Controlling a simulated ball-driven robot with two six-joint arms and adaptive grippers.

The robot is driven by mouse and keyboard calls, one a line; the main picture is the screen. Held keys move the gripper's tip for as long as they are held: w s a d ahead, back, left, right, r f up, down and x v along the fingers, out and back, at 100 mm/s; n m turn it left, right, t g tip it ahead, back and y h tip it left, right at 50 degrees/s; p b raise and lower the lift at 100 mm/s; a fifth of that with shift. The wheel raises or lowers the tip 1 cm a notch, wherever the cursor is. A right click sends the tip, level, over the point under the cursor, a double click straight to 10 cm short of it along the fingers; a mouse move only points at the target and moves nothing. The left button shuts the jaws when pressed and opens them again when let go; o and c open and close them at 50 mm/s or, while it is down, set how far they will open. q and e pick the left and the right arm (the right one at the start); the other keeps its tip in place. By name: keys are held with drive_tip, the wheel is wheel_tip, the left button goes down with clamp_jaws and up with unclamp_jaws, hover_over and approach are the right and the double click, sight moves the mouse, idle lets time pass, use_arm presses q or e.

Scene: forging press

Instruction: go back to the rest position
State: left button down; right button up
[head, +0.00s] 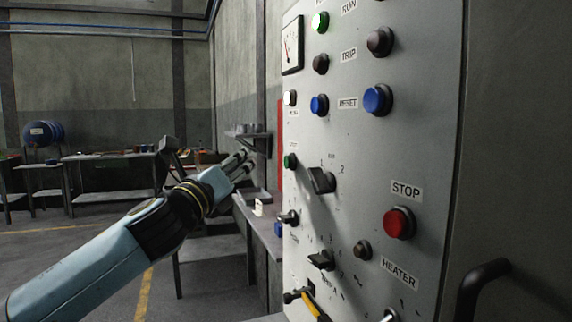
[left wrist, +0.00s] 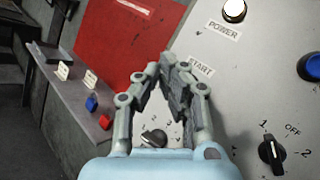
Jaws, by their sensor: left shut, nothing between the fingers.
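My left gripper (head: 243,163) is in the middle of the head view, with its arm coming in from the lower left. It points toward the left edge of the grey control panel (head: 350,240), and its fingers touch nothing that I can see. In the left wrist view the left gripper (left wrist: 171,65) has its fingertips together with nothing between them, in front of the panel near the START label (left wrist: 200,66). The fingers hide part of the panel there. My right gripper shows in neither view.
The panel carries a red STOP button (head: 398,222), a blue RESET button (head: 377,99), a rotary selector (head: 321,180) and a lit green lamp (head: 320,21). A black handle (head: 484,285) sticks out at the lower right. A narrow shelf (left wrist: 66,103) stands left of the panel. Benches (head: 112,157) stand behind.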

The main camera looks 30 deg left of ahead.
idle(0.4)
use_arm(q)
drive_tip(key=s+a+f+n+g+y+b, duration=0.1)
drive_tip(key=s+f+n+g+b, duration=0.15)
drive_tip(key=f, duration=1.05)
drive_tip(key=s+a+f+n+g+b, duration=0.1)
drive_tip(key=s+f+n+g, duration=0.15)
drive_tip(key=f, duration=1.15)
drive_tip(key=s+a+f+n+g+y+b, duration=0.1)
drive_tip(key=s+f+n+g, duration=0.15)
drive_tip(key=f, duration=1.05)
drive_tip(key=s+d+f+n+g+b, duration=0.1)
drive_tip(key=s+f+n+g, duration=0.2)
drive_tip(key=s+f, duration=0.6)
drive_tip(key=s+d+f+n+g+b, duration=0.1)
drive_tip(key=s+f+n+g, duration=0.4)
drive_tip(key=f, duration=0.9)
drive_tip(key=s+d+f+n+g, duration=0.1)
drive_tip(key=s+f+n, duration=0.3)
drive_tip(key=s, duration=0.6)
drive_tip(key=s+d+f+n+g+h+b, duration=0.1)
drive_tip(key=s+f+n, duration=0.4)
drive_tip(key=s, duration=0.6)
drive_tip(key=s+d+f+n+g+h, duration=0.1)
drive_tip(key=s+d+f+n+g, duration=0.2)
drive_tip(key=s, duration=0.8)
wheel_tip(320, 180, down, 4)
drive_tip(key=shift+s+d+f+n+b, duration=0.15)
drive_tip(key=shift+d+n+b, duration=0.2)
drive_tip(key=shift+d+n, duration=0.75)
